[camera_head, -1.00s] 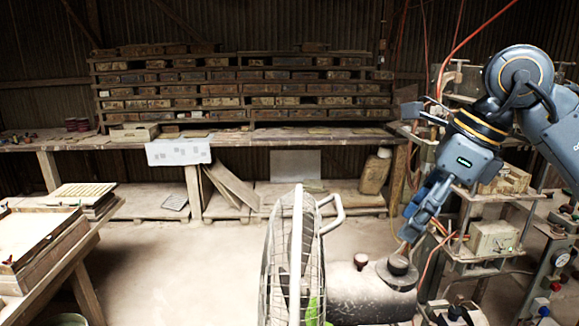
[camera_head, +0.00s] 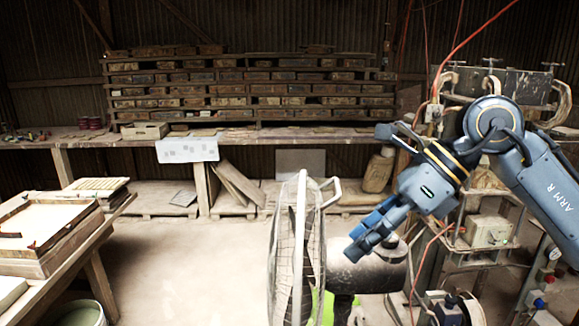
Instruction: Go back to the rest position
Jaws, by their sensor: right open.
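My right arm comes in from the right side of the head view. Its blue-grey gripper (camera_head: 358,246) points down and to the left, with its fingers apart and nothing seen between them. It hangs in front of the dark cylindrical machine body behind the fan (camera_head: 300,245), to the right of the fan's wire guard. My left gripper is not in view.
A workbench (camera_head: 290,137) with a rack of stacked moulds (camera_head: 240,88) runs along the back wall. A table with wooden trays (camera_head: 45,225) stands at left, with a bucket (camera_head: 78,315) below. The press frame (camera_head: 490,235) is at right. Open floor lies centre-left.

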